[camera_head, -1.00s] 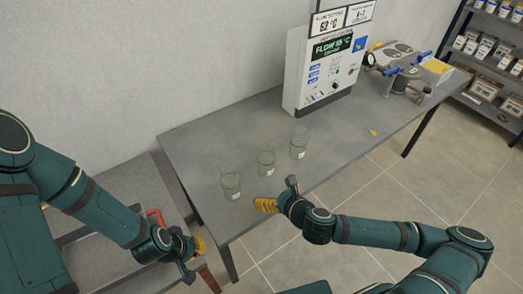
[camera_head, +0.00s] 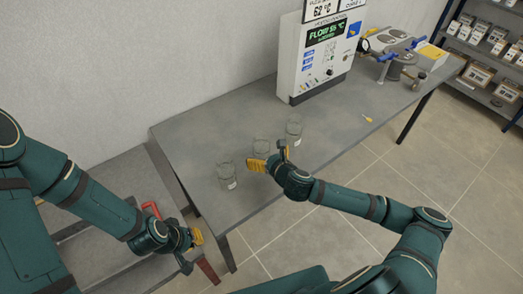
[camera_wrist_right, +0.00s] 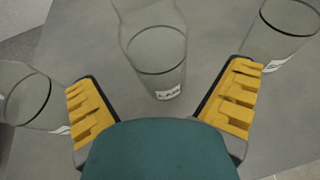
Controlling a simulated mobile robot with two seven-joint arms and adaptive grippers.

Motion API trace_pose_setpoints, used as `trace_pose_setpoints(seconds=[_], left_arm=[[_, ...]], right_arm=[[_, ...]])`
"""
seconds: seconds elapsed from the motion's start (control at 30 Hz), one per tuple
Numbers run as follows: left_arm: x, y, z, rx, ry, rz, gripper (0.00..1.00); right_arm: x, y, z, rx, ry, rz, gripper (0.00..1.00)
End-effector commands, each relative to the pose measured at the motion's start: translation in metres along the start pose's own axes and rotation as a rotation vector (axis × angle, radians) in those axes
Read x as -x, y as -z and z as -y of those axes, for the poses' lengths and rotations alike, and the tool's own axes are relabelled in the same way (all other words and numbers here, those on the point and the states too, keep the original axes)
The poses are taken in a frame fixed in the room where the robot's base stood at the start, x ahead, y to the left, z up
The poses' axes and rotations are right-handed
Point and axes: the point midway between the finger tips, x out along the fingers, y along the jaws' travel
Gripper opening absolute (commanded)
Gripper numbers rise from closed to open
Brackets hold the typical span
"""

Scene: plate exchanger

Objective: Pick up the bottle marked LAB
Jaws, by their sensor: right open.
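Three clear glass bottles stand upright in a row near the table's front edge: a left one (camera_head: 227,174), a middle one (camera_head: 261,146) and a right one (camera_head: 294,128). In the right wrist view the middle bottle (camera_wrist_right: 156,48) has a small white label that seems to read LAB, though it is small and blurred. My right gripper (camera_head: 270,157) is open and empty just in front of the middle bottle. Its yellow fingers (camera_wrist_right: 160,82) are spread to either side of that bottle. My left gripper (camera_head: 191,250) is low beside the table's left end, its opening unclear.
The left bottle (camera_wrist_right: 26,96) and right bottle (camera_wrist_right: 284,32) flank the fingers closely in the right wrist view. A white control box (camera_head: 320,58) stands behind on the table (camera_head: 190,135). Metal equipment (camera_head: 393,65) is further right. A small yellow item (camera_head: 367,119) lies on the table.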

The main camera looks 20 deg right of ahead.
Motion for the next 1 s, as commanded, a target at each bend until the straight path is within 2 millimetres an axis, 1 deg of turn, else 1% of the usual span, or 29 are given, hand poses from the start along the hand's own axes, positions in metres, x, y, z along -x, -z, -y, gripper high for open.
trace_pose_setpoints(seconds=[0.03,0.1,0.23,0.33,0.53,0.57,0.6,0.67,0.7,0.73,0.77,1.0], left_arm=[[-0.003,-0.001,0.001,-0.001,0.000,0.002,0.00],[-0.004,-0.002,0.002,-0.001,0.000,0.003,0.00],[-0.005,-0.002,0.002,-0.001,0.000,0.005,0.00],[-0.005,-0.003,0.002,-0.001,0.000,0.005,0.00],[-0.005,-0.003,0.002,-0.001,-0.001,0.005,0.00],[-0.005,-0.003,0.002,-0.001,0.000,0.005,0.00],[-0.005,-0.003,0.002,-0.001,0.000,0.005,0.00],[-0.005,-0.003,0.002,-0.001,0.000,0.005,0.00],[-0.005,-0.003,0.002,-0.001,0.000,0.005,0.00],[-0.005,-0.003,0.002,-0.001,0.000,0.005,0.00],[-0.005,-0.003,0.002,-0.001,0.000,0.005,0.00],[-0.005,-0.002,0.002,-0.001,0.000,0.005,0.00]], right_arm=[[-0.009,0.002,-0.001,-0.001,-0.001,0.000,1.00],[-0.020,0.002,-0.001,-0.002,0.000,-0.001,1.00],[-0.033,0.002,-0.001,0.000,0.000,0.000,1.00],[-0.037,0.001,-0.001,0.001,-0.001,0.000,1.00],[-0.037,0.001,-0.001,0.001,-0.001,0.000,1.00],[-0.037,0.001,-0.001,0.001,-0.001,0.000,0.89],[-0.037,0.001,-0.001,0.001,0.000,0.000,0.75],[-0.037,0.001,-0.001,0.001,0.000,0.000,0.54],[-0.037,0.001,-0.001,0.001,0.000,0.000,0.40],[-0.037,0.001,-0.001,0.001,0.000,0.000,0.29],[-0.037,0.001,-0.001,0.001,0.000,0.000,0.26],[-0.036,0.001,-0.001,0.001,0.000,0.000,0.25]])
